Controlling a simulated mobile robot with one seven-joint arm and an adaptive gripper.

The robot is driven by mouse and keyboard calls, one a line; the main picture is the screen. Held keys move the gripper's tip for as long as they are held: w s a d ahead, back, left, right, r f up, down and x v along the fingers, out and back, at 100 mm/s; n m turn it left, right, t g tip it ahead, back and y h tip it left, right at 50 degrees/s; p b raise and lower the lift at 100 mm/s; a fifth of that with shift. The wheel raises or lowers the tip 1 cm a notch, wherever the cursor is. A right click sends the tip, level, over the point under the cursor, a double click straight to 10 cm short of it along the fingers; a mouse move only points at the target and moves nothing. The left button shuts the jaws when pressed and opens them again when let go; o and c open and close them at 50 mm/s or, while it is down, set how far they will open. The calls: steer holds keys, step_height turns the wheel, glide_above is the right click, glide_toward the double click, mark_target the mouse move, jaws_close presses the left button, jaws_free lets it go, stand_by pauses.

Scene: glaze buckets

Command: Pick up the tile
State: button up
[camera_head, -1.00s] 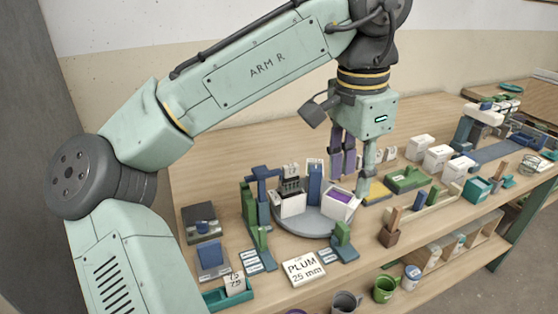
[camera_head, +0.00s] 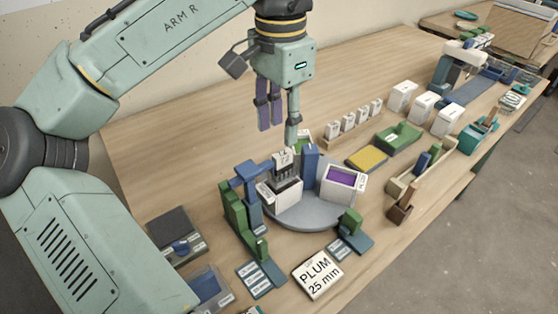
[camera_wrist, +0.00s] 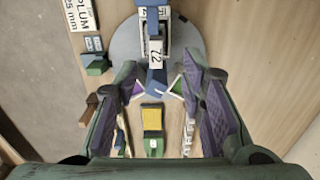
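I cannot tell for certain which piece is the tile. A small white piece marked with digits (camera_head: 283,158) stands upright at the dark holder above the grey turntable (camera_head: 305,217); a similar marked piece (camera_wrist: 155,53) shows in the wrist view. On the turntable are a white bucket with purple glaze (camera_head: 343,181) and other buckets, partly hidden. My gripper (camera_head: 280,118) hangs above and behind the turntable, fingers pointing down. In the wrist view my gripper (camera_wrist: 168,95) is wide open, with nothing between its purple pads.
A card reading PLUM (camera_head: 318,275) lies in front. A rack of small white blocks (camera_head: 352,122), a yellow pad (camera_head: 367,159), a green tray (camera_head: 399,137) and white boxes (camera_head: 402,96) stand to the right. The table behind the turntable is clear.

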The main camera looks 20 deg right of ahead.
mark_target(282, 153)
steer(key=shift+s+d+f+p, duration=0.15)
steer(key=shift+f+p, duration=0.15)
steer(key=shift+f, duration=1.4)
steer(key=shift+s+f+p, duration=0.1)
steer(key=shift+f+p, duration=0.15)
steer(key=shift+f, duration=1.45)
steer(key=shift+c, duration=0.6)
jaws_close()
